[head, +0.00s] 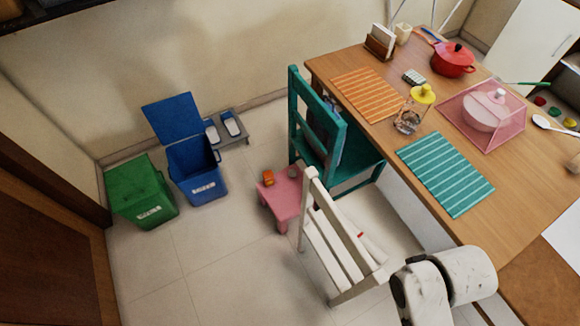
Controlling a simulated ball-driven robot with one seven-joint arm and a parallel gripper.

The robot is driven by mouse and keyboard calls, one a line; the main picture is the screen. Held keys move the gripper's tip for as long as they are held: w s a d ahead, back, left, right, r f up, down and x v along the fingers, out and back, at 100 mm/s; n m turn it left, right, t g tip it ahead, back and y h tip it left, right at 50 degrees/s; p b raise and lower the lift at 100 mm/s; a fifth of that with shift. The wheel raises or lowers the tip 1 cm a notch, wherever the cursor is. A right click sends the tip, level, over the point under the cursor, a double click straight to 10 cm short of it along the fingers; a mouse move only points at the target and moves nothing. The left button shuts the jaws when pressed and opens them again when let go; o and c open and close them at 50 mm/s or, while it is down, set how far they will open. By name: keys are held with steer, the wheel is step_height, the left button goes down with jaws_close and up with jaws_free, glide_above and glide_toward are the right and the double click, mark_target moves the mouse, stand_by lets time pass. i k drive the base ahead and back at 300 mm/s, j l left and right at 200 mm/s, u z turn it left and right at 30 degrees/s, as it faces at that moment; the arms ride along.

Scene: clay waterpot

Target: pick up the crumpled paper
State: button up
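I cannot make out any crumpled paper for sure in the head view. A small greyish rounded thing (293,172) sits on the pink stool (277,192), beside a small orange-brown thing (268,178); both are too small to identify. White, scuffed links of my arm show at the lower right, by the near edge of the table. My gripper is not in view.
A wooden table (480,225) fills the right, bearing a red pot (453,60), a glass jar (410,112) and striped mats. A teal chair (330,135) and white chair (340,240) stand alongside. Green (140,190) and blue (192,170) bins stand left. Floor at lower left is clear.

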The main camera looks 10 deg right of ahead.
mark_target(292, 173)
steer(key=i+j, duration=1.05)
steer(key=i, duration=0.2)
steer(key=i+j, duration=0.3)
steer(key=i, duration=0.2)
steer(key=i+j, duration=0.25)
steer(key=i, duration=0.2)
steer(key=i+j, duration=0.25)
steer(key=i, duration=0.2)
